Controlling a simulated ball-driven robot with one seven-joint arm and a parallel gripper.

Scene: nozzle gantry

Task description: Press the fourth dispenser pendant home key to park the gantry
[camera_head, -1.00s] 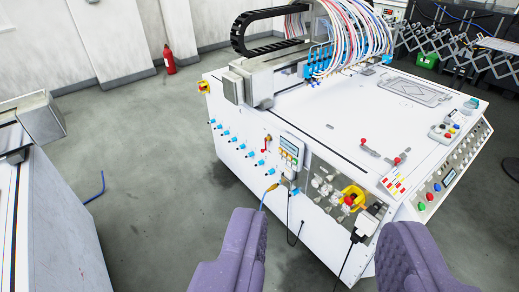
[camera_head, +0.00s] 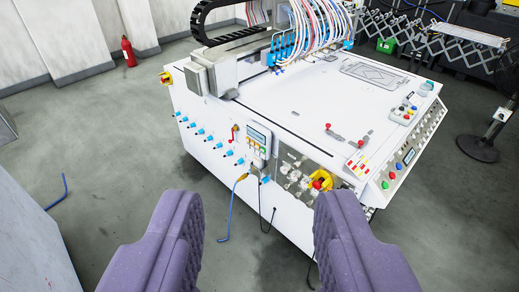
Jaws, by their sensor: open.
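The white gantry machine (camera_head: 225,141) stands ahead, with its gantry beam (camera_head: 228,60) across the top. A small pendant (camera_head: 258,137) with a screen and small coloured keys hangs on its front face. The keys are too small to read, and I cannot tell which is the home key. My gripper (camera_head: 258,203) is open and empty. Its two purple padded fingers are wide apart, below the pendant in the picture and well short of the machine. The pendant shows above the gap between them, unobstructed.
Several blue fittings (camera_head: 202,131) line the front face. A yellow-and-red switch (camera_head: 320,181) sits right of the pendant. A blue hose (camera_head: 230,210) hangs to the floor. A white cabinet (camera_head: 40,235) stands at left, and a round-based stand (camera_head: 478,148) at right.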

